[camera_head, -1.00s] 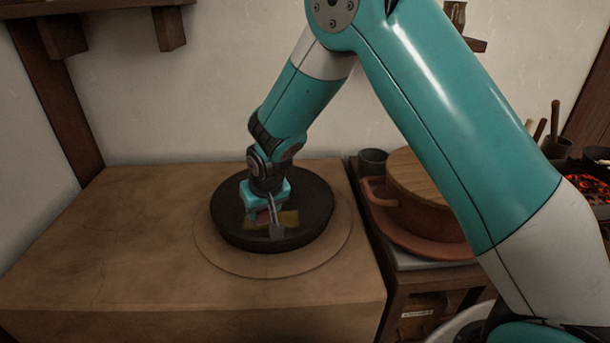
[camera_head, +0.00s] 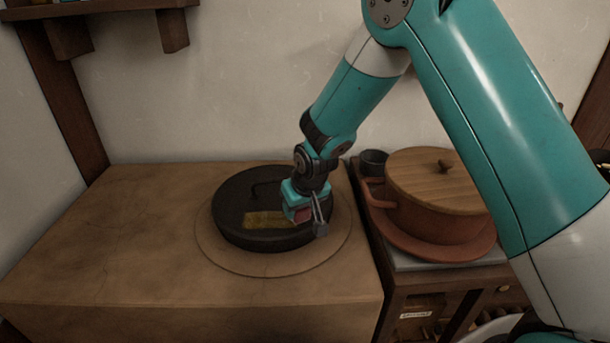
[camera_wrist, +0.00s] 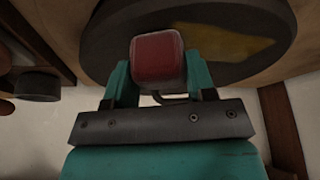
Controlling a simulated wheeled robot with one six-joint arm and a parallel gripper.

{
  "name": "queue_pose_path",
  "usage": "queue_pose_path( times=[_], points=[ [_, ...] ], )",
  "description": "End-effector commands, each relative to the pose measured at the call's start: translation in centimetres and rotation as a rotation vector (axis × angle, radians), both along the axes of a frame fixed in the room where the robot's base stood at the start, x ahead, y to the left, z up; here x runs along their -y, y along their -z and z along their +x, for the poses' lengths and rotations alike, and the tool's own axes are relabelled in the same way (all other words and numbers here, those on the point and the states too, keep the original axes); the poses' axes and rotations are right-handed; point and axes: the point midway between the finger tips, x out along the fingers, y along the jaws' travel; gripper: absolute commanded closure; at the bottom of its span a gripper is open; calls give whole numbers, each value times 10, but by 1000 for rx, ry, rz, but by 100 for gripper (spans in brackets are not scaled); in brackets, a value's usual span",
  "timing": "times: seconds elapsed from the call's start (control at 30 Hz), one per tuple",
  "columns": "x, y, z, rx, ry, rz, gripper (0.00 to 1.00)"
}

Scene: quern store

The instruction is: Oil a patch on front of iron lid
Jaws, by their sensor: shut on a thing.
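The dark iron lid (camera_head: 232,200) lies on a round plate on the stove-like block, its arched handle (camera_head: 262,186) at the back. A yellow, oily-looking patch (camera_head: 265,220) shows on the front of the lid. In the wrist view the lid (camera_wrist: 110,45) fills the top and the yellow patch (camera_wrist: 225,42) is at upper right. My gripper (camera_head: 305,208) is over the lid's right side, beside the patch. I cannot tell whether the pad touches the lid.
A reddish clay pot with a wooden lid (camera_head: 440,180) stands close at the right on a separate stand, with a small dark cup (camera_head: 373,162) behind it. The tan block top (camera_head: 110,235) is clear at left. A wooden shelf (camera_head: 110,8) hangs at upper left.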

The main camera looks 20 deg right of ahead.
Motion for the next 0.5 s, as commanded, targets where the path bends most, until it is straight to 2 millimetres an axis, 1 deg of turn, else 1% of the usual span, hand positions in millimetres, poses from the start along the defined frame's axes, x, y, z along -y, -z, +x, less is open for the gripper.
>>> queue_pose_path(
  times=[0.03,0.07,0.5],
  points=[
    [-2,-15,1,6,-2,1,72],
    [-2,-23,1,8,-3,2,72],
    [-3,-61,0,3,-3,0,72]
  ],
)
